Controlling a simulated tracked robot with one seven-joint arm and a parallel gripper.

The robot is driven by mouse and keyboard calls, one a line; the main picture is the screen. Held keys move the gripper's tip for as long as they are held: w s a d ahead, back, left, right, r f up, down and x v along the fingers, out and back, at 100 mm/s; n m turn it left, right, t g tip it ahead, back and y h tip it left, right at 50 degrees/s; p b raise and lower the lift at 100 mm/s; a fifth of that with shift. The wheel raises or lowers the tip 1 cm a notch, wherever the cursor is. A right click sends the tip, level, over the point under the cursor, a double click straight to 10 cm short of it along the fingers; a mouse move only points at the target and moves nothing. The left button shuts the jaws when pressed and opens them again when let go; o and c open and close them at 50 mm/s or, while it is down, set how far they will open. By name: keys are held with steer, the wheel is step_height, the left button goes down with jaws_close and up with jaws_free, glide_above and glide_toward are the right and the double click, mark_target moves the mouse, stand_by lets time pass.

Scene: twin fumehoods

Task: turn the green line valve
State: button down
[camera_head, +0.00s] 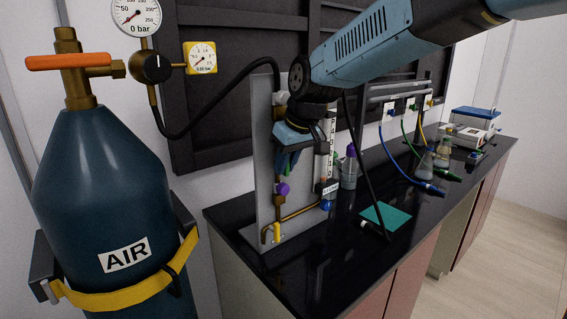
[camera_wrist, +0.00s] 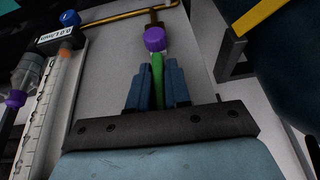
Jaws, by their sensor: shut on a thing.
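The green line valve's handle (camera_wrist: 157,74) shows as a green bar between my two blue fingers in the wrist view. My gripper (camera_wrist: 155,68) is shut on it. In the head view my gripper (camera_head: 289,155) is in front of the upright grey panel (camera_head: 265,150), and the green part (camera_head: 294,162) shows only as a small patch. The valve's body is hidden behind the fingers. A purple knob (camera_wrist: 155,38) is just beyond the fingertips. It also shows below my gripper in the head view (camera_head: 282,189).
The AIR cylinder (camera_head: 110,200) is left. A teal mat (camera_head: 386,215) lies on the black bench.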

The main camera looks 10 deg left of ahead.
steer(key=shift+d, duration=0.15)
steer(key=g+y, duration=0.2)
steer(key=g, duration=0.1)
steer(key=shift+f+m, duration=0.1)
steer(key=shift+m, duration=0.3)
steer(key=m+g+y, duration=0.1)
steer(key=g+y, duration=0.2)
steer(key=m+g+y, duration=0.1)
steer(key=g+y, duration=0.1)
steer(key=y, duration=0.1)
steer(key=shift+s+g+y, duration=0.1)
steer(key=shift+g+y, duration=0.2)
steer(key=shift+y, duration=0.1)
steer(key=m+g+y, duration=0.1)
steer(key=g+y, duration=0.1)
steer(key=y, duration=0.1)
steer(key=shift+m, duration=0.3)
steer(key=shift+s+y, duration=0.1)
steer(key=shift+y, duration=0.2)
steer(key=c, duration=1.2)
jaws_free()
steer(key=shift+r, duration=0.2)
steer(key=shift+o, duration=0.2)
steer(key=v, duration=1.3)
steer(key=shift+w+d+f, duration=0.15)
steer(key=shift+w+d, duration=0.05)
steer(key=shift+w, duration=0.2)
